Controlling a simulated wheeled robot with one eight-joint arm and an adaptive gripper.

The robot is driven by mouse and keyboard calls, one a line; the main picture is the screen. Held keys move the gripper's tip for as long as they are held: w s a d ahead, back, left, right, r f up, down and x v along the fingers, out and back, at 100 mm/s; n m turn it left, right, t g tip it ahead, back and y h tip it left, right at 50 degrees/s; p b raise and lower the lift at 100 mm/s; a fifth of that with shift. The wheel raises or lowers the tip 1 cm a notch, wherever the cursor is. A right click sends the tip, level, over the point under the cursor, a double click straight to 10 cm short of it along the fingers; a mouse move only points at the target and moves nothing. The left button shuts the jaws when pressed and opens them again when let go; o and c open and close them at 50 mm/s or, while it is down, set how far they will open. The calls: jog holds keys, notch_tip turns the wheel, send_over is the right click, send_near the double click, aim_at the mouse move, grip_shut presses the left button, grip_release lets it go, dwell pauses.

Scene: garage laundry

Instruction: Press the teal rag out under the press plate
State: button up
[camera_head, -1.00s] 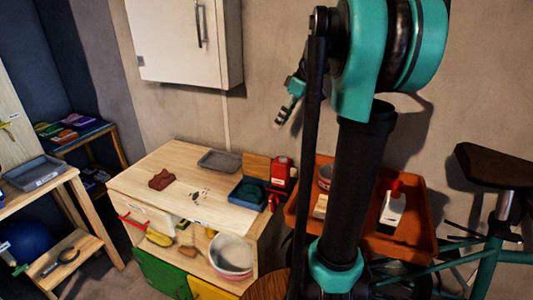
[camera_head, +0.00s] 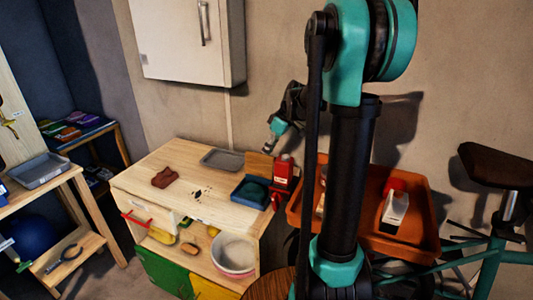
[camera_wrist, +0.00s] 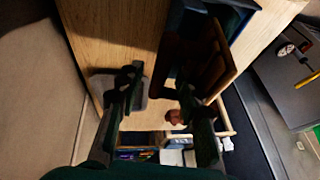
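The teal rag (camera_head: 254,191) appears as a dark teal lump in the blue tray (camera_head: 237,199) at the right end of the wooden bench. The press beside it has a red body (camera_head: 283,174) and an upright wooden board (camera_head: 259,164) behind the tray. My gripper (camera_head: 273,135) hangs above the back of the bench, above the press and apart from it. In the wrist view my gripper (camera_wrist: 162,110) has its two dark fingers spread with nothing held between them. The wooden board (camera_wrist: 215,65) shows there close to the right finger. The rag cannot be made out in that view.
A brown-red cloth (camera_head: 164,178) and a grey tray (camera_head: 221,159) lie on the bench (camera_head: 150,197). Dark specks lie mid-bench. An orange tray (camera_head: 425,244) with a white and red item stands right. A white cabinet (camera_head: 170,40) hangs above.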

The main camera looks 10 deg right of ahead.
jog(key=shift+c, duration=0.5)
grip_shut()
